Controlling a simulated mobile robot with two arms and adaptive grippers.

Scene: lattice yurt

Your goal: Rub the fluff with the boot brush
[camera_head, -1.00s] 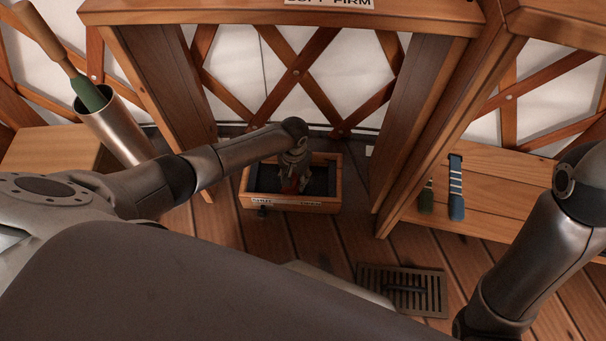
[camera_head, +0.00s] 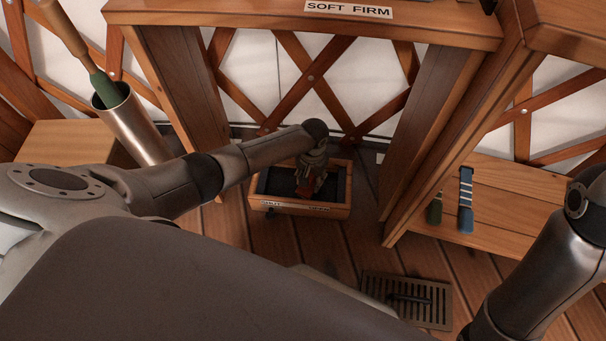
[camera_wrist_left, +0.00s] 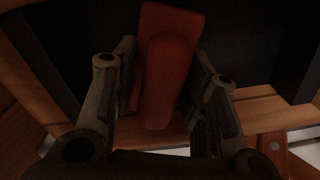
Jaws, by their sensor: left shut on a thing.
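My left gripper (camera_head: 308,190) reaches down into a low wooden box (camera_head: 300,208) with a dark inside. It is shut on a red-orange piece, which shows between the fingers in the left wrist view (camera_wrist_left: 166,75). The piece looks like a smooth handle or block; I cannot tell for certain that it is the boot brush. Its underside and whatever it touches are hidden. I cannot make out any fluff in the dark box. My right arm shows at the right edge, but its gripper is out of view.
Wooden posts (camera_head: 430,140) flank the box, under a shelf with a SOFT FIRM label (camera_head: 348,9). A blue-handled tool (camera_head: 466,200) and a green one (camera_head: 435,209) lie on the right bench. A metal cylinder (camera_head: 135,125) stands left. A floor grate (camera_head: 408,300) lies in front.

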